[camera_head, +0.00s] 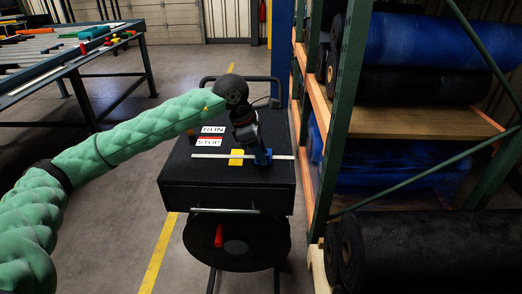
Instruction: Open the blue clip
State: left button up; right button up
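The blue clip (262,158) sits on a thin pale bar (207,156) that lies across the top of a black cart. My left arm, in a green padded sleeve, reaches in from the left. Its dark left gripper (257,149) points down at the blue clip and overlaps it in the picture. The fingers are small and dark, so I cannot tell whether they touch the clip or how far apart they are. A yellow clip (237,157) stands on the same bar, just left of the blue one. My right gripper is not in view.
RUN (213,130) and STOP (208,142) labels lie on the black cart (226,196) behind the bar. A red object (219,236) rests on a round black disc below. A shelf rack (345,110) with rolls stands close on the right. A worktable (70,62) is at left.

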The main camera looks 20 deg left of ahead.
pick_arm(q)
jog(key=shift+c, duration=0.2)
grip_shut()
